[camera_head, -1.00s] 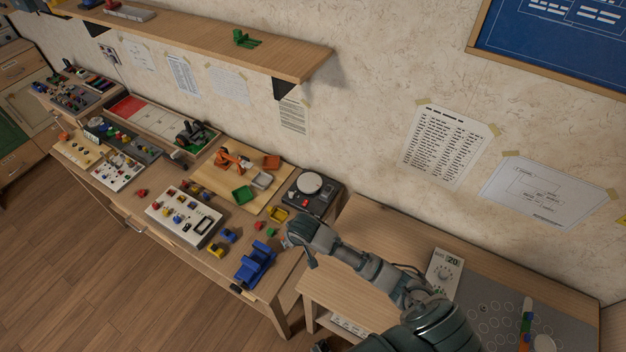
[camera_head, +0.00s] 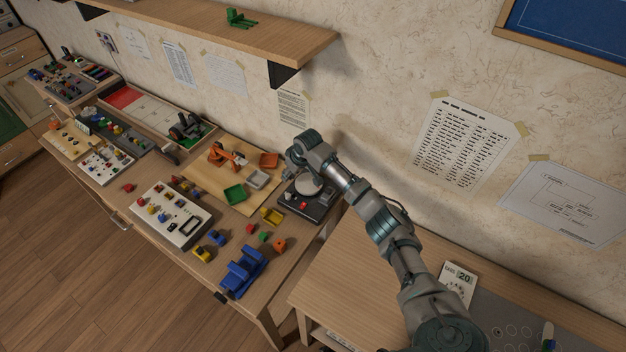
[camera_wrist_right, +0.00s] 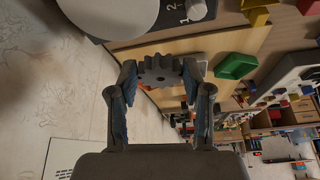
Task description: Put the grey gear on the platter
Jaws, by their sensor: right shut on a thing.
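The grey gear (camera_wrist_right: 160,71) is between the fingertips of my right gripper (camera_wrist_right: 159,78) in the right wrist view, with its teeth showing at the top. The platter is a pale round disc (camera_head: 308,185) on a dark box with a red button in the head view. It also shows at the top left of the right wrist view (camera_wrist_right: 108,14), apart from the gear in that picture. In the head view my right gripper (camera_head: 288,172) is at the platter's left, partly hidden by its own wrist. The gear cannot be made out there. My left gripper is out of view.
A wooden board (camera_head: 211,188) with an orange model and small trays lies left of the dark box. A white button panel (camera_head: 171,213), a blue holder (camera_head: 244,271) and small coloured blocks stand nearer the front. The wall and a shelf (camera_head: 215,30) are behind.

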